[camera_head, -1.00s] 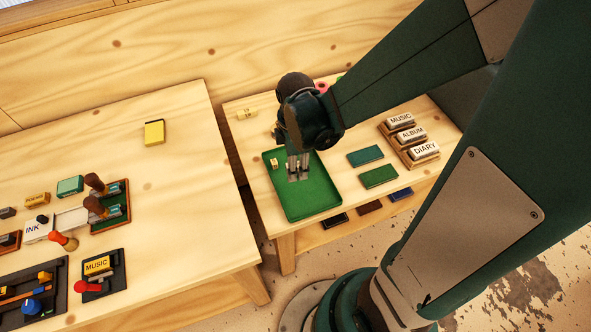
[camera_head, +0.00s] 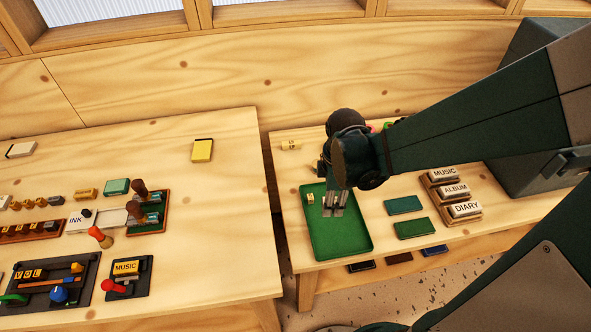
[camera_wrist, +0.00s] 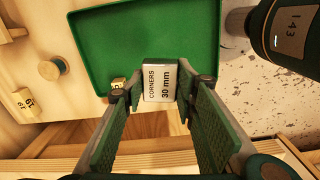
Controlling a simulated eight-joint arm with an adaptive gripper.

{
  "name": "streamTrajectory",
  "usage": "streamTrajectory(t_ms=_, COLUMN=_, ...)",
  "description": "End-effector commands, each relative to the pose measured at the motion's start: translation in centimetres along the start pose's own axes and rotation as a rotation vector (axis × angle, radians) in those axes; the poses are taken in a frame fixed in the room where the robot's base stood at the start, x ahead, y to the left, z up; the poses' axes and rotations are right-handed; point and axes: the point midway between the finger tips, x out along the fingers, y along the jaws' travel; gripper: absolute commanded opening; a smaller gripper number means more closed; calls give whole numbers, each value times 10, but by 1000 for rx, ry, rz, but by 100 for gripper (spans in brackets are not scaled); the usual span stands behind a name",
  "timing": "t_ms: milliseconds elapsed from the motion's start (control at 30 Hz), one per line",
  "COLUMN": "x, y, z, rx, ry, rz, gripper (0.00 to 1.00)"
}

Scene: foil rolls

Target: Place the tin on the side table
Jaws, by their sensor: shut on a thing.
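A small pale tin (camera_wrist: 160,82) marked "CORNERS 30 mm" sits between my fingertips in the wrist view. My gripper (camera_wrist: 160,88) is shut on it, one finger on each side. In the head view my gripper (camera_head: 335,212) points down over the green tray (camera_head: 345,245) on the right-hand table (camera_head: 290,225), which looks like the side table. The tin cannot be made out clearly there. The wrist view shows the tin against the tray (camera_wrist: 140,30) near its edge; whether it touches the tray I cannot tell.
A small yellowish block (camera_head: 310,198) lies in the tray. The left table (camera_head: 215,235) holds stamps, an ink pad and a yellow pad (camera_head: 202,150), with bare wood around the pad.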

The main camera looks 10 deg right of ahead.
Motion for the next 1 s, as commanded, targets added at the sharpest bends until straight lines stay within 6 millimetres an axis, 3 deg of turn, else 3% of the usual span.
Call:
streamTrajectory(t_ms=367, x=-1, y=0, z=-1, rx=-1, ry=0, rz=0, gripper=15)
streamTrajectory(t_ms=567, x=-6, y=4, z=-12, rx=-8, ry=0, rz=0, gripper=15)
streamTrajectory(t_ms=767, x=-18, y=10, z=-36, rx=-20, ry=0, rz=0, gripper=15)
streamTrajectory(t_ms=1000, x=-36, y=17, z=-80, rx=-41, ry=0, rz=0, gripper=15)
